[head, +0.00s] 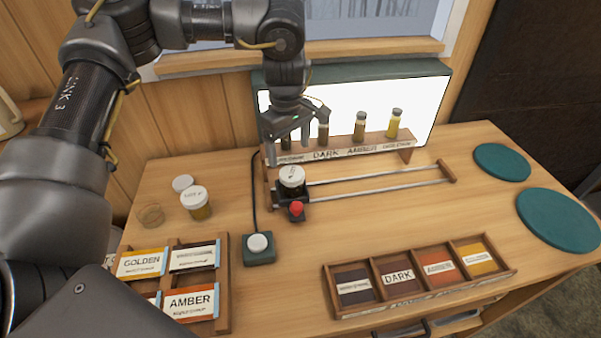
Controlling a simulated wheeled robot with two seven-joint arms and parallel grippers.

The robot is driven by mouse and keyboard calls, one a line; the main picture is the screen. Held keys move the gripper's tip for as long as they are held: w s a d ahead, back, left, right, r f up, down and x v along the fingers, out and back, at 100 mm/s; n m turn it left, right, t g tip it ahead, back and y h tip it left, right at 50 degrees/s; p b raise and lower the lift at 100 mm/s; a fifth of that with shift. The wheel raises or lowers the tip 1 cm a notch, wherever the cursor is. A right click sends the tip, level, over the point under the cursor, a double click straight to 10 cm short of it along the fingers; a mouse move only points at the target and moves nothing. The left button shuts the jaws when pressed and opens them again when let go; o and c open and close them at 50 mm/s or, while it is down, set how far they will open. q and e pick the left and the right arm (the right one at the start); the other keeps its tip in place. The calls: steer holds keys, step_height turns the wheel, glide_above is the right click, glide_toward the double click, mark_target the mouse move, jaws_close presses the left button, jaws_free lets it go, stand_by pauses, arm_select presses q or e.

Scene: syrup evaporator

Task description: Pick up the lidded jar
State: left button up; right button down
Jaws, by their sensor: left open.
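A dark jar with a white lid (291,178) stands upright in the small carriage at the left end of a two-rail slide (380,185). My left gripper (298,138) is open and empty, pointing down just above and behind this jar, with its fingers apart from the lid as far as I can tell. A second jar with a white lid and amber contents (196,204) stands on the table further left. My right gripper is not in view.
A lit panel (425,105) with a rack of sample vials (360,126) stands behind the slide. A button box (259,248), label trays (222,310), a four-slot tray (420,279), an empty glass (151,214), a loose lid (182,183) and green discs (558,219) surround it.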

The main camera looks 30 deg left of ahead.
mark_target(292, 173)
arm_select(q)
steer(key=s, duration=0.1)
steer(key=s+f, duration=0.1)
steer(key=shift+s+d+f, duration=0.1)
steer(key=shift+s+f, duration=0.15)
steer(key=shift+s, duration=0.15)
steer(key=shift+d+f+p, duration=0.1)
steer(key=shift+f+p, duration=0.25)
steer(key=shift+f, duration=0.25)
steer(key=w+f, duration=0.2)
steer(key=shift+w+d+f, duration=0.1)
steer(key=shift+w+f, duration=0.3)
steer(key=shift+s+f+p, duration=0.35)
steer(key=shift+p, duration=0.2)
steer(key=f, duration=0.1)
steer(key=f+p, duration=0.1)
steer(key=f, duration=0.1)
steer(key=shift+w+f, duration=0.3)
steer(key=shift+f, duration=0.4)
steer(key=shift+s+r, duration=0.1)
steer(key=shift+s, duration=0.1)
steer(key=shift+c, duration=0.4)
steer(key=shift+w, duration=0.15)
steer(key=c, duration=1.2)
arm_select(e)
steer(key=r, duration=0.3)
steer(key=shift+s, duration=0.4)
